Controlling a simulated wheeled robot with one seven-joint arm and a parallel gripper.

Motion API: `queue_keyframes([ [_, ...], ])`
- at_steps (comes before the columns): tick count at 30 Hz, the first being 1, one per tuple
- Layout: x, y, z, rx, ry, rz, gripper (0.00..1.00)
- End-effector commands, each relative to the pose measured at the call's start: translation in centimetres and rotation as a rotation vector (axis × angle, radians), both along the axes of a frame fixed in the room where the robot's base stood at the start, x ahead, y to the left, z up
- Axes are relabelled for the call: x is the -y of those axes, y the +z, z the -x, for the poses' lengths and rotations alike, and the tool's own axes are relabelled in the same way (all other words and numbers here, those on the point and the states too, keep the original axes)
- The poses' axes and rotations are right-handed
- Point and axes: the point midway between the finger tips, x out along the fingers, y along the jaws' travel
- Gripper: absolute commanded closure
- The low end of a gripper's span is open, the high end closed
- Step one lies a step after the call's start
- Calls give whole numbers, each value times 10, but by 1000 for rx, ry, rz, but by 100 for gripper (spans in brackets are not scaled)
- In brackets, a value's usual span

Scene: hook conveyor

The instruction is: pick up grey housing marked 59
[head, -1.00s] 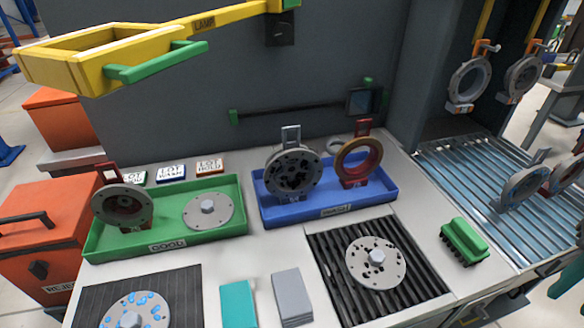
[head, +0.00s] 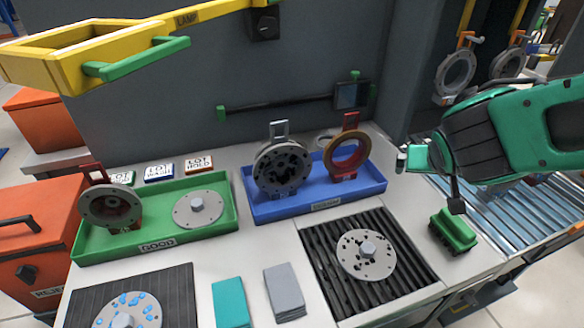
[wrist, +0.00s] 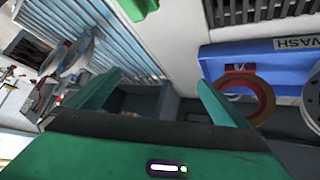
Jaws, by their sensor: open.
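Several grey ring-shaped housings show, and I cannot read the number 59 on any of them. One grey housing (head: 264,180) with dark holes stands upright in the blue tray. Another grey housing (head: 92,219) stands in the green tray. Two grey housings, a nearer one (head: 441,87) and a farther one (head: 495,74), hang from hooks at the upper right. In the wrist view a grey ring (wrist: 52,59) shows at the left, partly cut up by other parts. My gripper (head: 428,182) is open and empty, above the right end of the bench; its fingers also show in the wrist view (wrist: 158,82).
A red-brown ring (head: 361,152) stands in the blue tray (head: 290,212) marked WASH. The green tray (head: 160,247) is marked GOOD. A green brush (head: 455,231) sits below my gripper, beside the roller conveyor (head: 508,240). A yellow lamp frame (head: 85,64) hangs at upper left.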

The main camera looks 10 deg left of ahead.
Motion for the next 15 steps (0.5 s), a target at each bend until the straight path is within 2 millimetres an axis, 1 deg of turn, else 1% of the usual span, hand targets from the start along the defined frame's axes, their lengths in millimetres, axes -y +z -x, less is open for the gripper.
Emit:
queue_keyframes([
  [1,-37,0,-8,49,78,-2,0],
  [2,-59,1,-13,83,121,-8,0],
  [3,-88,4,-16,129,179,-21,0],
  [4,-111,6,-18,162,224,-33,0],
  [5,-133,7,-17,191,269,-46,0],
  [6,-162,10,-15,230,325,-67,0],
  [8,-202,14,-8,278,403,-101,0],
  [9,-225,17,-2,307,452,-124,0],
  [12,-271,22,14,357,545,-176,0],
  [15,-298,25,26,386,601,-211,0],
])
